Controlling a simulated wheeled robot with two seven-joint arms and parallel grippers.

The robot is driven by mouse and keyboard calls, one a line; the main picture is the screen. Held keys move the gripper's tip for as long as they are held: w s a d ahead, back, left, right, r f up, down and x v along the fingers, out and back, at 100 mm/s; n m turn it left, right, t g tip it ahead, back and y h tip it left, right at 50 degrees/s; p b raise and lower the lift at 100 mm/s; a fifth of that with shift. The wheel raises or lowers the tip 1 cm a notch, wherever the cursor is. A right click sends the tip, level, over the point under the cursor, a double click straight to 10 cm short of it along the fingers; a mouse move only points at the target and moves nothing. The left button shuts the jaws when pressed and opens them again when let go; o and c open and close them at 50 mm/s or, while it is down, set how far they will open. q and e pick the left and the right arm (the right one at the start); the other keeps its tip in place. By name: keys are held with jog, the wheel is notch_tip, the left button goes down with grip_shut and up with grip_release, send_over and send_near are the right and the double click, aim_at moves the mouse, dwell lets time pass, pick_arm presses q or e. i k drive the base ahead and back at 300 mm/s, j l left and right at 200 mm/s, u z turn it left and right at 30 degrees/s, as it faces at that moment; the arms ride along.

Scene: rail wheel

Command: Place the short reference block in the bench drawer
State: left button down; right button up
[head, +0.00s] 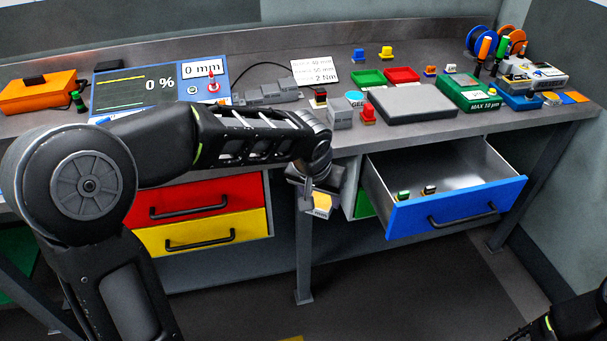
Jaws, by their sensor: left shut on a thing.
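My left gripper (318,190) hangs in front of the bench's front edge, left of the open drawer. It is shut on a small pale block with a yellow-orange face (320,206); the gripper hides its upper part, so I cannot read its size. The bench drawer (408,220) with a blue front is pulled open. Two small pieces, one green (404,195) and one dark brown (429,190), lie inside it near the front; most of its grey floor is bare. Only part of my right arm shows at the lower right corner; its gripper is out of view.
Red (180,197) and yellow (178,241) drawers are shut at the left. On the bench top, grey blocks (342,113), a grey plate (415,104) and a green box (468,93) stand near the front edge. A bench leg (304,255) stands below my left gripper.

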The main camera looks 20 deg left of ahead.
aim_at(428, 166)
jog(key=i+l, duration=0.15)
jog(key=l, duration=0.25)
jog(key=i+l+u, duration=0.15)
jog(key=l, duration=0.25)
jog(key=i+l, duration=0.2)
jog(key=l, duration=0.2)
jog(key=i+l+u, duration=0.15)
jog(key=l, duration=0.3)
jog(key=i+l, duration=0.1)
jog(key=l, duration=0.3)
jog(key=i+l+u, duration=0.15)
jog(key=l, duration=0.3)
jog(key=i+l, duration=0.1)
jog(key=l, duration=0.35)
jog(key=i+l+u, duration=0.15)
jog(key=l, duration=0.3)
